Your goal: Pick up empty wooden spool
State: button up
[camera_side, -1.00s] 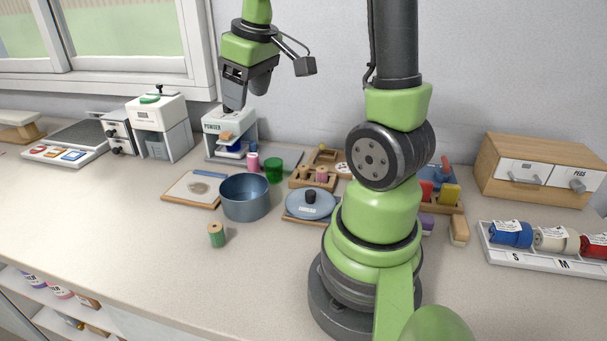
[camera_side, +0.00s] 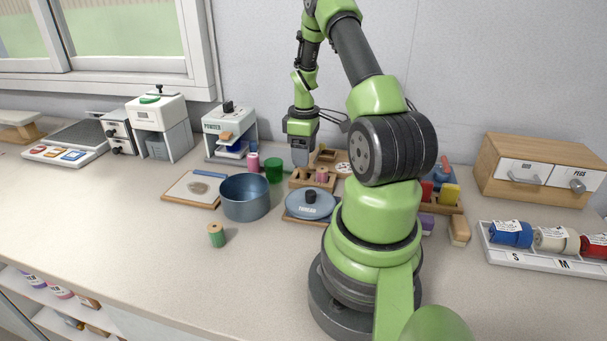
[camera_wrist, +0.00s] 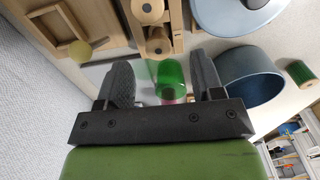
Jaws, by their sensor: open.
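In the side view a small wooden rack (camera_side: 298,184) stands behind the blue lid and holds a pink spool (camera_side: 322,176). In the wrist view the rack (camera_wrist: 136,28) holds two spools seen end-on with pale wooden tops: one spool (camera_wrist: 147,10) near the top edge and another spool (camera_wrist: 158,46) closer to my fingers. I cannot tell from the tops which is empty. My gripper (camera_side: 300,161) hangs over the back of the rack and hides part of it. In the wrist view my gripper (camera_wrist: 161,64) is open, with nothing held between its fingers.
The front-left counter is clear.

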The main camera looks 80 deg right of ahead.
aim_at(303, 175)
notch_tip(303, 175, down, 4)
jog(key=shift+w+d+f, duration=0.1)
jog(key=shift+f, duration=0.05)
jog(key=c, duration=1)
